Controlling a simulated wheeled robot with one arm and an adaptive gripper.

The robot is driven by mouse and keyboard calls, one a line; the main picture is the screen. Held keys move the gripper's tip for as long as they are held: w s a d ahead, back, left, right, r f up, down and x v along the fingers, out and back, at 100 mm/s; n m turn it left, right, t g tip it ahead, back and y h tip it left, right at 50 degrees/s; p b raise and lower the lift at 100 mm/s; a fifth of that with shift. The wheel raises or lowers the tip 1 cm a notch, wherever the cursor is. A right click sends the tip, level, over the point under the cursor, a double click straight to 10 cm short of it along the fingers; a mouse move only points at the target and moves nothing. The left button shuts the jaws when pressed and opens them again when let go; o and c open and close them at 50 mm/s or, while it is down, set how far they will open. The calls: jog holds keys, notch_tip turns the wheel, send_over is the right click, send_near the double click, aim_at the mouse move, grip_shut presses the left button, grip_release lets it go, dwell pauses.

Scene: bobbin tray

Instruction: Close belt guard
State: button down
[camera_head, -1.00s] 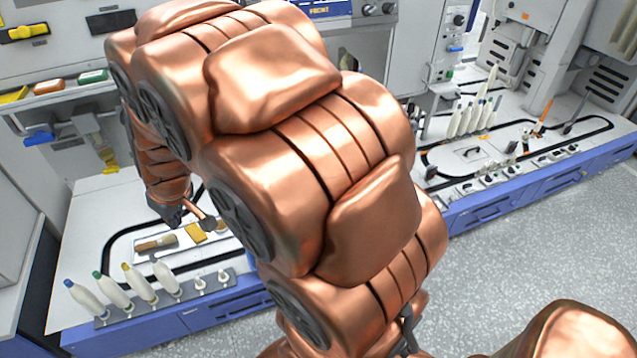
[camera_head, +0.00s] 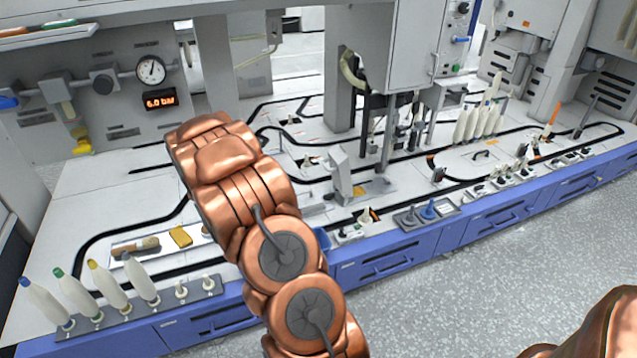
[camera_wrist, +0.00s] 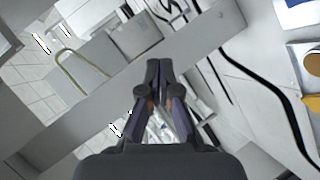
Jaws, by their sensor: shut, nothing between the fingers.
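I cannot tell for certain which part is the belt guard. A grey panel (camera_head: 247,62) with a thin yellowish bent handle (camera_head: 256,58) stands behind my arm in the head view. In the wrist view a bent brass-coloured handle (camera_wrist: 80,68) sits to the left of my gripper, near a long grey beam (camera_wrist: 105,75); I cannot tell whether it is the same handle. My gripper (camera_wrist: 153,66) is shut and empty in the wrist view, apart from the handle. In the head view my gripper is hidden behind my arm.
A rack of bobbins (camera_head: 125,318) stands at the front left, near a tray (camera_head: 122,240) with a brush (camera_head: 137,247). A gauge (camera_head: 151,69) is on the back wall. A grey cabinet (camera_head: 428,40) hangs right of centre. Several white bobbins (camera_head: 480,122) stand further right.

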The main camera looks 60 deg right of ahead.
jog(key=s+d+f+g+h+b, duration=0.4)
jog(key=s+d+f+h+b, duration=0.25)
jog(key=s+d+f, duration=0.5)
jog(key=s+b+x, duration=0.1)
jog(key=b+x, duration=0.4)
jog(key=x, duration=0.9)
jog(key=shift+f+n, duration=0.25)
jog(key=shift+n, duration=0.05)
jog(key=shift+d+r, duration=0.1)
jog(key=shift+r, duration=0.05)
